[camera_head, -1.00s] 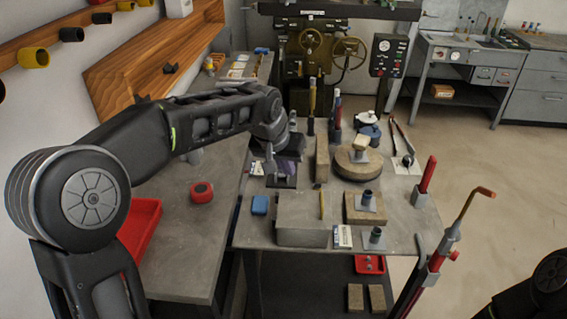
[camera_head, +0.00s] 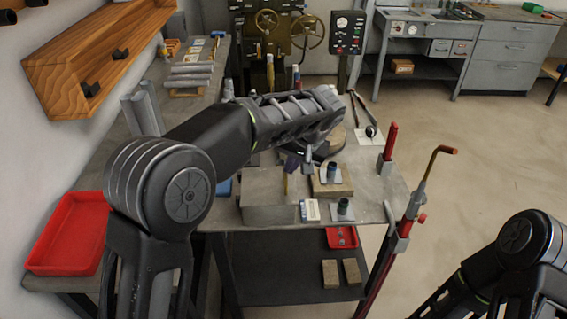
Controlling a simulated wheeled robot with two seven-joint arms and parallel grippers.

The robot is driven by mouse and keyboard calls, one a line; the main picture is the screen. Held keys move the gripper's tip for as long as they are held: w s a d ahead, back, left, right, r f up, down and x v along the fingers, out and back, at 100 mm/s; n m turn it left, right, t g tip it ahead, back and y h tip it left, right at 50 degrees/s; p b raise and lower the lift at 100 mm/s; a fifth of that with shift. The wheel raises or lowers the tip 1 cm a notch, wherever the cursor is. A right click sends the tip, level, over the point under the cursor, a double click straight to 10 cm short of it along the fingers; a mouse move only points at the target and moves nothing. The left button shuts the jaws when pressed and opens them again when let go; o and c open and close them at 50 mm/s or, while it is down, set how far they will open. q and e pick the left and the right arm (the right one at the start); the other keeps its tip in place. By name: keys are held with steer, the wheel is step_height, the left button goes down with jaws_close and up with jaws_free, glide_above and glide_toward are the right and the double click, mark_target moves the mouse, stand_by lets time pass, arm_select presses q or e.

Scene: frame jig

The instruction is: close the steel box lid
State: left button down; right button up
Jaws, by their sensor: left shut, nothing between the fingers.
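The grey steel box (camera_head: 268,213) sits near the front left of the metal table. Its upper face looks like a flat grey panel; I cannot tell from this view whether the lid is fully down or stands partly open. My left gripper (camera_head: 305,169) is above the table, behind and to the right of the box, pointing down. It looks shut and empty, apart from the box, and is small and partly hidden by its own wrist. My right arm shows at the lower right, but its gripper is out of the picture.
A wooden block (camera_head: 332,189) with a dark cylinder and a small grey-based cylinder (camera_head: 343,209) stand right of the box. A white-and-blue packet (camera_head: 310,211) lies close by. A red clamp (camera_head: 390,142) rises at the table's right edge. A red tray (camera_head: 70,235) is at left.

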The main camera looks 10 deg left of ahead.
arm_select(q)
steer(key=shift+d+f, duration=0.2)
steer(key=shift+f, duration=0.25)
arm_select(e)
steer(key=shift+f, duration=0.35)
arm_select(q)
steer(key=shift+f, duration=0.2)
